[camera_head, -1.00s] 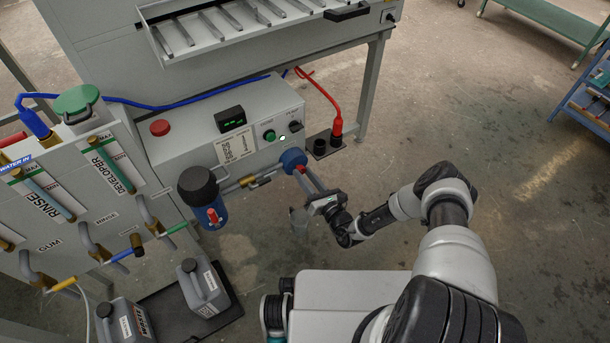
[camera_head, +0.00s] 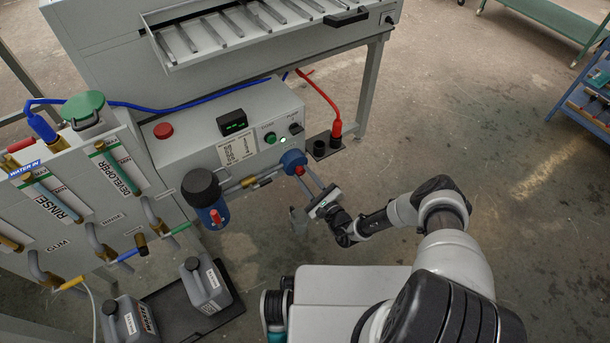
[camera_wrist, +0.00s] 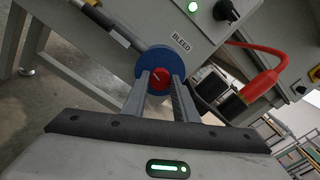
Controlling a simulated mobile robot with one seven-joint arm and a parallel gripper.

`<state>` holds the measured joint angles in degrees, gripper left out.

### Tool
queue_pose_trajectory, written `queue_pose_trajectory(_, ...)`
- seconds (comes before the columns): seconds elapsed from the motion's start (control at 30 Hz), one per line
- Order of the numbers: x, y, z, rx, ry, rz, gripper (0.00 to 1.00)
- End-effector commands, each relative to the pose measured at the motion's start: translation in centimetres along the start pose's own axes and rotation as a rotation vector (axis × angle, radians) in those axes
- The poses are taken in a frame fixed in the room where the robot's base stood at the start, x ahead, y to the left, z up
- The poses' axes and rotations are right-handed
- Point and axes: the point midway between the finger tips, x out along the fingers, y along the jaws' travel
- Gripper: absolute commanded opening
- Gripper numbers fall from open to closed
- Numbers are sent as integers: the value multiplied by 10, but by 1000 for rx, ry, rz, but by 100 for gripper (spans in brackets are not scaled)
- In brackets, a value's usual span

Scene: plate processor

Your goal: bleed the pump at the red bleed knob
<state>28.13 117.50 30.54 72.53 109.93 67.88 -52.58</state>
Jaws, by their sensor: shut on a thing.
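The red bleed knob (camera_wrist: 159,80) sits at the centre of a round blue pump body (camera_wrist: 150,62), below a label reading BLEED. In the wrist view it has a light mark on its face. My gripper (camera_wrist: 161,86) has one finger on each side of the knob and is shut on it. In the head view the pump body (camera_head: 293,159) is on the front of the grey cabinet, with my gripper (camera_head: 302,174) reaching it from the lower right. The knob is mostly hidden there by the fingers.
A blue filter with a black cap (camera_head: 200,186) hangs left of the pump. A brass-fitted pipe (camera_head: 249,182) joins them. A red hose (camera_head: 336,125) and black sockets are to the right. Grey jugs (camera_head: 206,285) stand on a black tray.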

Motion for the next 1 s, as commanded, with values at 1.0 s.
queue_pose_trajectory(1.0,2,-1,1,-236,-3,-2,28)
